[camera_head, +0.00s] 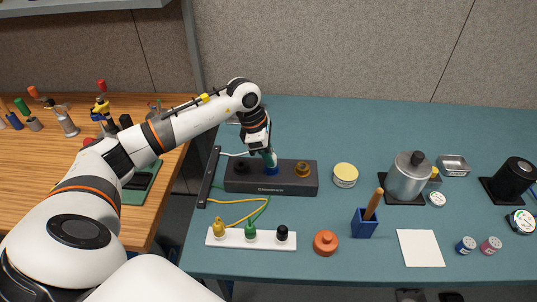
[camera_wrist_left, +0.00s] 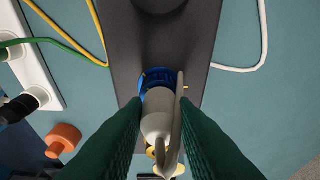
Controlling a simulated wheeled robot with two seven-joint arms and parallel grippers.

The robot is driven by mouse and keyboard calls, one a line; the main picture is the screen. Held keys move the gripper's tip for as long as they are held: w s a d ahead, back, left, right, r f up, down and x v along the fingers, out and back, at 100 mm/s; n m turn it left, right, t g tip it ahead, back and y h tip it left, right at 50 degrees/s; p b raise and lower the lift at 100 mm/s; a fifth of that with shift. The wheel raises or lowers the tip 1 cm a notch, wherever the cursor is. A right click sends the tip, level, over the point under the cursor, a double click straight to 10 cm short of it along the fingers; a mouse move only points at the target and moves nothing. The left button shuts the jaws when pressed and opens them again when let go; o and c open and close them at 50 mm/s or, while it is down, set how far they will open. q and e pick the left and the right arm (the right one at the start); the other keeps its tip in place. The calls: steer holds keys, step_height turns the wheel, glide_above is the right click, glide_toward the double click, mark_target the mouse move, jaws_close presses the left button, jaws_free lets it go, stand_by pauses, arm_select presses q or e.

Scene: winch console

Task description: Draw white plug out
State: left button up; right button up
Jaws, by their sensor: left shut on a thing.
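The white plug (camera_wrist_left: 158,115) is between the dark green fingers of my left gripper (camera_wrist_left: 155,130), which is shut on it. In the wrist view its front end is at the blue socket (camera_wrist_left: 157,78); how deep it sits I cannot tell. In the head view my left gripper (camera_head: 269,157) points down just above the blue socket (camera_head: 271,170), and the plug is mostly hidden. The socket is in the middle of the dark console (camera_head: 270,187), between a black socket (camera_head: 241,166) and a brown one (camera_head: 302,170). My right gripper is not in view.
A white rack (camera_head: 250,242) in front holds yellow, green and black plugs. A dark bar (camera_head: 208,178) with cables lies left of the console. An orange knob (camera_head: 325,242), blue brush holder (camera_head: 364,224) and pot (camera_head: 408,176) stand to the right. The teal table behind the console is clear.

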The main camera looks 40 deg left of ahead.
arm_select(q)
steer(key=shift+r+p, duration=0.65)
steer(key=shift+r, duration=0.9)
steer(key=shift+r+p, duration=0.7)
steer(key=shift+r, duration=0.85)
